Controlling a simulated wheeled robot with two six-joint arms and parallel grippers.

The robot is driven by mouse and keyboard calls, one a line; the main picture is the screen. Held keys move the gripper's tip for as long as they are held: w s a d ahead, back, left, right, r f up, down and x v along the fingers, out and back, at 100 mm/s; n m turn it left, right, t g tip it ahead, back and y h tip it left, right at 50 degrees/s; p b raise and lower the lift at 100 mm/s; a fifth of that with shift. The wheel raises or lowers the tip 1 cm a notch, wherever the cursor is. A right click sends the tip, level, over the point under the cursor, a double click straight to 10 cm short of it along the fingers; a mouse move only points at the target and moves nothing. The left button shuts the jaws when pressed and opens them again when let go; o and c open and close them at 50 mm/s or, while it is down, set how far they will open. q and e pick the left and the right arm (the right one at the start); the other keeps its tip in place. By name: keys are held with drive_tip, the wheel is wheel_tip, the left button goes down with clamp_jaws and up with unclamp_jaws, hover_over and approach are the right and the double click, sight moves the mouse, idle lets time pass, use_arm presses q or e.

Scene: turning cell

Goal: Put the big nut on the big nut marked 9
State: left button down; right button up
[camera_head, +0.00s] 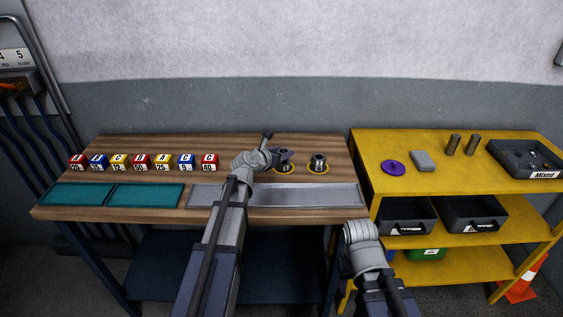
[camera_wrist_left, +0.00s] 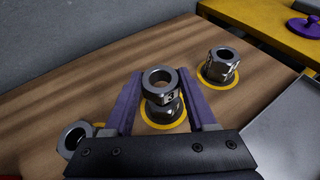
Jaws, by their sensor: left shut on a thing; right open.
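My left gripper (camera_head: 281,156) is shut on a dark steel nut (camera_wrist_left: 161,84) with a mark that looks like a 3. The held nut is directly above another nut (camera_wrist_left: 164,112) inside a yellow ring; whether they touch I cannot tell. To the right, a further nut (camera_wrist_left: 222,64) stands in a second yellow ring, also seen in the head view (camera_head: 318,162); its mark is too small to read. Another nut (camera_wrist_left: 74,140) lies on the wood at the left of the wrist view. I cannot make out a 9. My right arm shows, but its fingertips do not.
Coloured lettered blocks (camera_head: 141,162) stand in a row at left, behind teal trays (camera_head: 146,195). A grey metal tray (camera_head: 318,195) lies along the front. A yellow shelf (camera_head: 399,150) at right holds a purple disc (camera_head: 394,167), metal cylinders (camera_head: 473,145) and a dark bin (camera_head: 507,162).

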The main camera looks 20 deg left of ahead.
use_arm(q)
drive_tip(key=shift+f+b, duration=0.6)
drive_tip(key=shift+f, duration=0.5)
use_arm(e)
drive_tip(key=shift+f, duration=1.1)
use_arm(q)
drive_tip(key=shift+f, duration=0.1)
use_arm(e)
drive_tip(key=shift+f, duration=0.1)
use_arm(q)
drive_tip(key=shift+f, duration=0.15)
drive_tip(key=shift+c, duration=1)
unclamp_jaws()
drive_tip(key=shift+r, duration=0.3)
drive_tip(key=p+v, duration=0.4)
drive_tip(key=v, duration=0.6)
drive_tip(key=shift+s+r, duration=0.1)
drive_tip(key=shift+s, duration=0.15)
drive_tip(key=shift+s+a+r+p, duration=0.1)
drive_tip(key=shift+s+a+p, duration=0.05)
drive_tip(key=shift+s, duration=0.2)
drive_tip(key=shift+s+a+r+p, duration=0.1)
drive_tip(key=shift+s+p, duration=0.05)
drive_tip(key=shift+s, duration=0.2)
use_arm(e)
drive_tip(key=shift+r, duration=2.45)
use_arm(q)
drive_tip(key=shift+f, duration=0.1)
use_arm(e)
drive_tip(key=shift+s+f, duration=0.1)
